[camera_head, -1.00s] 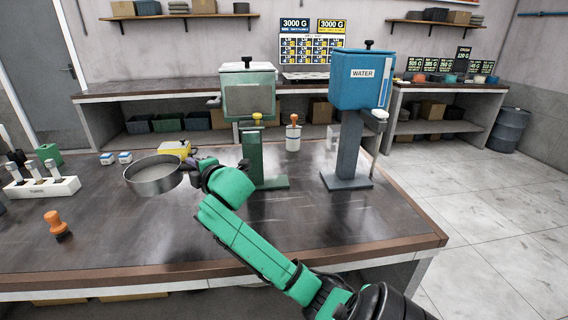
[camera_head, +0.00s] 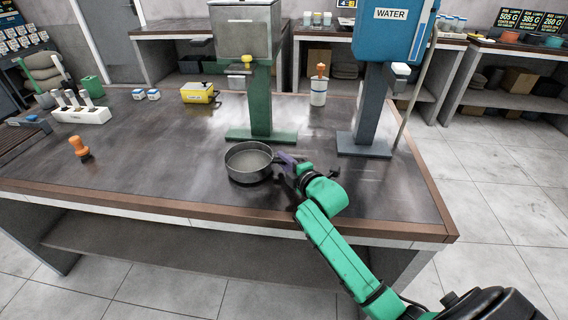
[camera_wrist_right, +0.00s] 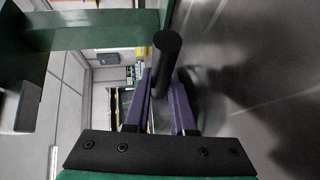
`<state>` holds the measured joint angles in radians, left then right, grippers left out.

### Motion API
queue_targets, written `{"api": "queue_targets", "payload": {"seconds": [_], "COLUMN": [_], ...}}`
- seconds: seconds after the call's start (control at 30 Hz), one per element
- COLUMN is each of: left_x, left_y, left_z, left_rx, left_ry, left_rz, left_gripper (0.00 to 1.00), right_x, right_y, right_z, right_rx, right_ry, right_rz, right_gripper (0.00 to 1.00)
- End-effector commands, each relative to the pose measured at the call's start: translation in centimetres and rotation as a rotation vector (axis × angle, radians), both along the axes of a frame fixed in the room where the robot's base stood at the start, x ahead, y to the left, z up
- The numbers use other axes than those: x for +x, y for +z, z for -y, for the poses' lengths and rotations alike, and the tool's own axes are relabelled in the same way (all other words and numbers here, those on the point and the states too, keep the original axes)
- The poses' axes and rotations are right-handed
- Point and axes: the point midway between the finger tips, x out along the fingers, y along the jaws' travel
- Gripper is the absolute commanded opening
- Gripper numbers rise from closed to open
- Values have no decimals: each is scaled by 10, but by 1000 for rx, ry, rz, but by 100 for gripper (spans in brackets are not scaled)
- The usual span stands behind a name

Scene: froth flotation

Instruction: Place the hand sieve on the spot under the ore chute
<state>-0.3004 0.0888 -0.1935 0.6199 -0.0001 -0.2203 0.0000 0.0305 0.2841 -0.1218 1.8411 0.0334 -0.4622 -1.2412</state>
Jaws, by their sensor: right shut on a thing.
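The hand sieve (camera_head: 236,174) is a round grey pan in front of the green ore chute stand, slightly left of its post. My right gripper (camera_head: 286,162) is shut on the sieve's handle, at the pan's right side. In the right wrist view the purple fingers close around the dark handle (camera_wrist_right: 167,46). The pan looks about level and low over the bench; I cannot tell whether it touches. The ore chute (camera_head: 243,35) is a grey hopper on a green post, with a yellow knob at its outlet. No marked spot is distinguishable beneath it. My left gripper is out of view.
The chute stand's base plate (camera_head: 262,136) lies just behind the sieve. The blue water tank (camera_head: 388,36) stands to the right on its own post. A white bottle (camera_head: 318,92), a yellow box (camera_head: 199,94) and an orange-handled tool (camera_head: 79,147) stand on the bench. The front left bench is clear.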

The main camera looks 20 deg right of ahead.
Motion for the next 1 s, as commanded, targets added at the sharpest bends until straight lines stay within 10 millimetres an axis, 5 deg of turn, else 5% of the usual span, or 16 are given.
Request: {"api": "queue_targets", "payload": {"seconds": [0.37, 0.4, 0.77, 1.0], "left_x": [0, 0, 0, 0], "left_y": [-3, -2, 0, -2], "left_z": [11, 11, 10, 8], "left_rx": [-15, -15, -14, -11], "left_ry": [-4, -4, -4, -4], "left_rz": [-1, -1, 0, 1], "left_gripper": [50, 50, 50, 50], "right_x": [0, 0, 0, -35], "right_y": [-11, -10, -6, -2], "right_z": [0, 0, 0, 3], "right_rx": [0, 0, 0, -2], "right_ry": [0, 0, 0, 0], "right_rz": [4, 2, 2, -1], "right_gripper": [0, 36, 36, 36]}}
